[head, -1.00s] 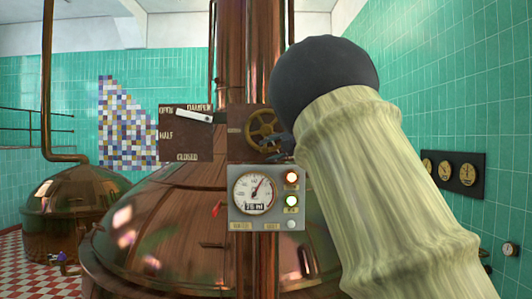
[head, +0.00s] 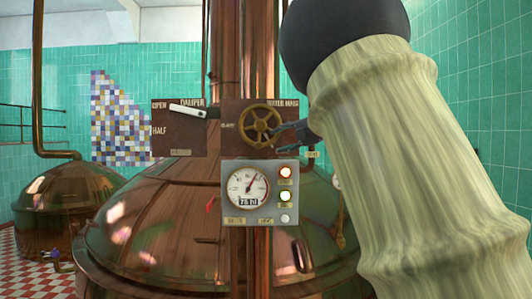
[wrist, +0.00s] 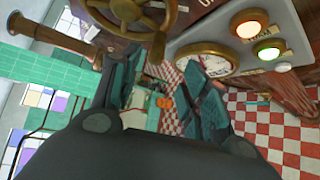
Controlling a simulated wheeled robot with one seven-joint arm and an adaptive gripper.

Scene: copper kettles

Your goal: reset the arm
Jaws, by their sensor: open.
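My gripper (head: 287,138) shows in the head view just right of a brass handwheel (head: 261,126), partly hidden behind my pale arm. In the wrist view my gripper (wrist: 163,88) has its two dark fingers spread apart, with nothing between them. The handwheel (wrist: 130,22) is at the top of that view, beyond the left finger. Whether a finger touches the wheel I cannot tell. My arm covers much of the right side of the head view.
A grey gauge box (head: 260,192) with a dial and lamps sits below the handwheel. A white damper lever (head: 187,111) is on the panel to the left. A large copper kettle (head: 150,235) fills the middle; a smaller kettle (head: 65,200) stands left.

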